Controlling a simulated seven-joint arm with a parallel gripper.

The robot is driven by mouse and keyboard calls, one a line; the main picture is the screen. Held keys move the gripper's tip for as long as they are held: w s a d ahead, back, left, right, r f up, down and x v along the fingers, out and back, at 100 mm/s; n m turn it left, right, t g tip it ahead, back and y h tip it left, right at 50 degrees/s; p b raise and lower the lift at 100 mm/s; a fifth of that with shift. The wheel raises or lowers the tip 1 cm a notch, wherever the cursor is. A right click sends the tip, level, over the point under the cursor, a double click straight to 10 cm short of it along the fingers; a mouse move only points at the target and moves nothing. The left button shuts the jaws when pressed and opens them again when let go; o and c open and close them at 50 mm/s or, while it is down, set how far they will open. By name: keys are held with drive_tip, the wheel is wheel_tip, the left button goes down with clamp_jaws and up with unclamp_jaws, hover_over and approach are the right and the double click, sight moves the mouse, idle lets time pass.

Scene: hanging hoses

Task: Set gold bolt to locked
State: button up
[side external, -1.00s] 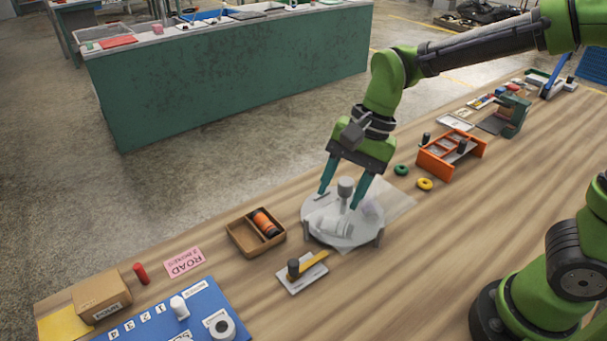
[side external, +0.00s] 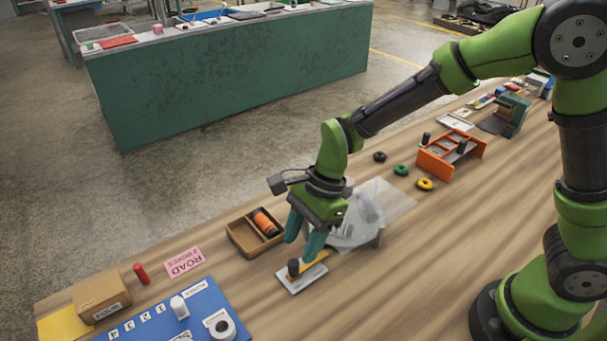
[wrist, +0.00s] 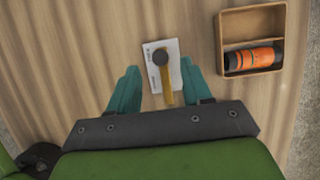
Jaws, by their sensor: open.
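The gold bolt (side external: 316,261) is a flat yellow bar with an upright black knob (side external: 293,267), on a small white plate (side external: 303,282) near the table's middle. In the wrist view, the gold bolt (wrist: 167,97) points toward me and its knob (wrist: 160,59) stands near the plate's middle. Small print on the plate (wrist: 151,79) is too blurred to read. My gripper (side external: 302,247) is open above the plate. In the wrist view, its teal fingers (wrist: 162,78) lie either side of the bar, short of the knob, with nothing between them but the bolt and plate below.
A wooden box (side external: 246,239) with an orange cylinder (side external: 265,223) stands close beside the plate. Bare table lies to the plate's lower right.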

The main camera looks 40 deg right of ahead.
sight(294, 262)
drive_tip(key=x, duration=0.5)
drive_tip(key=shift+a+f, duration=0.1)
drive_tip(key=shift+f, duration=0.25)
clamp_jaws()
